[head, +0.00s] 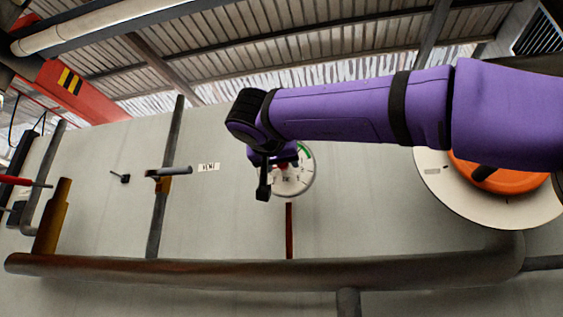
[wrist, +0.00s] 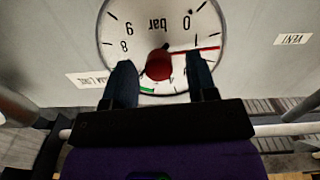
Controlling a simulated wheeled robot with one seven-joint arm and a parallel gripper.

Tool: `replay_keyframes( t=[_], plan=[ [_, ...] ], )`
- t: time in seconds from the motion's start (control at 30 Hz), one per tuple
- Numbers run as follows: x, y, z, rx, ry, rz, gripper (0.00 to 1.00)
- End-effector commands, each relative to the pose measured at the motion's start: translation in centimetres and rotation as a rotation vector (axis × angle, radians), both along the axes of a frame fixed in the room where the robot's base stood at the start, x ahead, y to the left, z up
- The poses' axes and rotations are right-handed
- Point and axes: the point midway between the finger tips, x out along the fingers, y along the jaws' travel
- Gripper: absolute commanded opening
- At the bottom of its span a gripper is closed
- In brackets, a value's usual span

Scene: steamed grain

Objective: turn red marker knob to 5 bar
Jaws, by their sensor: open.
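The round white bar gauge (wrist: 115,45) fills the upper middle of the wrist view, its numbers upside down. The red marker knob (wrist: 160,66) sits at its centre. A thin red pointer (wrist: 205,49) reaches right, below the 0 as pictured. A green band (wrist: 147,89) shows at the dial's lower edge. My gripper (wrist: 160,68) is open, with one dark finger on each side of the knob; contact cannot be told. Fingers hide part of the scale. In the head view the gauge (head: 299,185) is partly behind my gripper (head: 268,178).
A thick horizontal pipe (head: 250,270) runs below the gauge, with a thin red-brown pipe (head: 289,230) between. A vertical pipe with a lever valve (head: 168,172) stands left. An orange handwheel on a white disc (head: 435,185) is right. A VENT label (head: 208,167) is on the wall.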

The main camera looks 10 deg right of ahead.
Motion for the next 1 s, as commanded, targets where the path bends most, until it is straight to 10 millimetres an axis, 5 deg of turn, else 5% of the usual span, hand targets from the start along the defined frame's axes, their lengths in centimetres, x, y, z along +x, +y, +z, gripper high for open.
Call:
replay_keyframes(
  t=[0.37,0.6,1.0],
  plan=[
    [0.6,-0.26,0.02,0.0,-0.001,0.0,0.52],
    [0.58,-0.25,0.02,0.0,-0.001,0.0,0.03],
    [0.57,-0.39,0.02,0.057,-0.025,0.011,0.03]
  ],
)
